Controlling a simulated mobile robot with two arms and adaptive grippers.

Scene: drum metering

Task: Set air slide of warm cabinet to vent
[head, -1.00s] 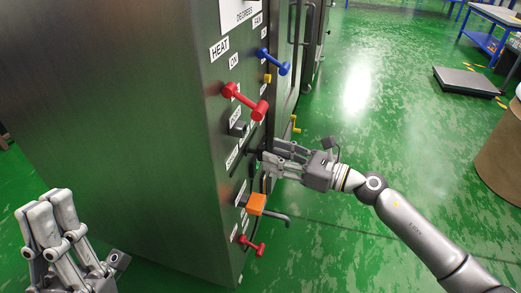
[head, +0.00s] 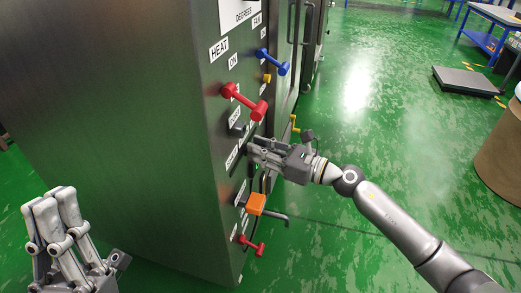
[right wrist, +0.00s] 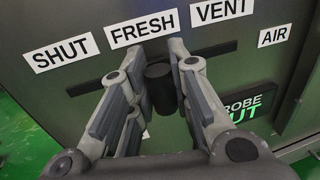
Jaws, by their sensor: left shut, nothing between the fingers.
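The tall steel cabinet (head: 150,120) stands left of centre in the head view. In the right wrist view, its air slide has a dark cylindrical knob (right wrist: 160,90) in a horizontal slot under the labels SHUT (right wrist: 60,47), FRESH (right wrist: 142,28) and VENT (right wrist: 222,11). My left gripper (head: 52,210) is shut and empty, left of the cabinet.
Red handles (head: 245,102) (head: 250,245), a blue handle (head: 273,61) and an orange block (head: 256,204) stick out of the panel near my right gripper. An AIR label (right wrist: 275,35) is right of the slot. Green floor to the right is open, with a brown drum (head: 502,150) at the edge.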

